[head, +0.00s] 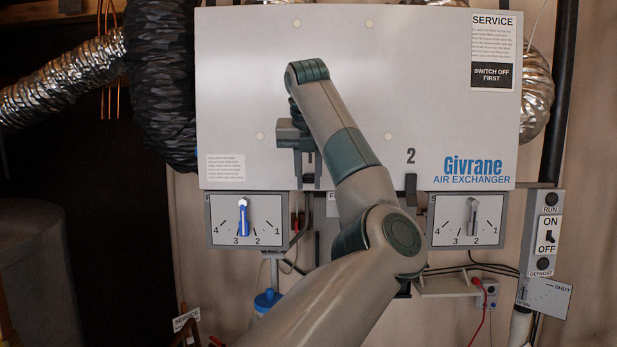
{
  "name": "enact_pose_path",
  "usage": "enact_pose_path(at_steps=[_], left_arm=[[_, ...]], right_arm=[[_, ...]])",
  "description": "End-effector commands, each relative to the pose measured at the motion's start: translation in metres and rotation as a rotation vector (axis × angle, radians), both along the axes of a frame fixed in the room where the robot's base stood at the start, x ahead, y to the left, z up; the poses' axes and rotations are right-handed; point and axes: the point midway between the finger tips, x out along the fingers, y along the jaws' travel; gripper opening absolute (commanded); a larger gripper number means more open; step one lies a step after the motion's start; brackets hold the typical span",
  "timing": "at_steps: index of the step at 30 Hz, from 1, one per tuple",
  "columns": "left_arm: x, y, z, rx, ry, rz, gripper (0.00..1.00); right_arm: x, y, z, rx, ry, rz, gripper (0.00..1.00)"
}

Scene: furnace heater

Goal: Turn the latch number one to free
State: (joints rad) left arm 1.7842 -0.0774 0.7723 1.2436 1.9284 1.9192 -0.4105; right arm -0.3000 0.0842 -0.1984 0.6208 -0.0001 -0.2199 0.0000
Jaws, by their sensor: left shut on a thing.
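My left gripper (308,183) is at the lower edge of the air exchanger's white front panel (250,80), left of its middle. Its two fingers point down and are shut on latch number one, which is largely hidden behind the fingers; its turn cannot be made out. The number one label is not visible. Latch number two (410,186), a dark upright tab, sits below the printed "2" at the panel's lower edge, right of my arm. My right gripper is not in view.
A dial with a blue pointer (243,218) is below the panel at left, and one with a grey pointer (472,216) at right. The ON/OFF switch (549,237) is at far right. A black ribbed duct (160,85) flanks the panel's left side.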

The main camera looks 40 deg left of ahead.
Motion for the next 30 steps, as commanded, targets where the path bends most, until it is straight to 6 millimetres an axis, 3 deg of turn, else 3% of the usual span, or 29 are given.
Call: enact_pose_path(at_steps=[5, 6, 8, 20, 30], left_arm=[[0.000, 0.000, 0.002, 0.002, -0.005, -0.002, 0.00], [0.000, 0.000, 0.002, 0.002, -0.005, -0.002, 0.31], [0.000, 0.000, 0.002, 0.002, -0.005, -0.002, 0.41], [-0.001, -0.001, 0.003, 0.002, -0.004, -0.001, 0.41], [-0.014, -0.011, 0.029, 0.003, -0.007, -0.001, 0.41]], right_arm=[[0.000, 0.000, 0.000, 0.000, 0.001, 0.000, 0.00], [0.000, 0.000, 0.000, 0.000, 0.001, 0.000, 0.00], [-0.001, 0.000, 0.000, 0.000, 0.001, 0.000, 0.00], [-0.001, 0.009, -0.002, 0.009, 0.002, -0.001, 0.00], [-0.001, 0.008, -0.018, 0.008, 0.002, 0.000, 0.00]])
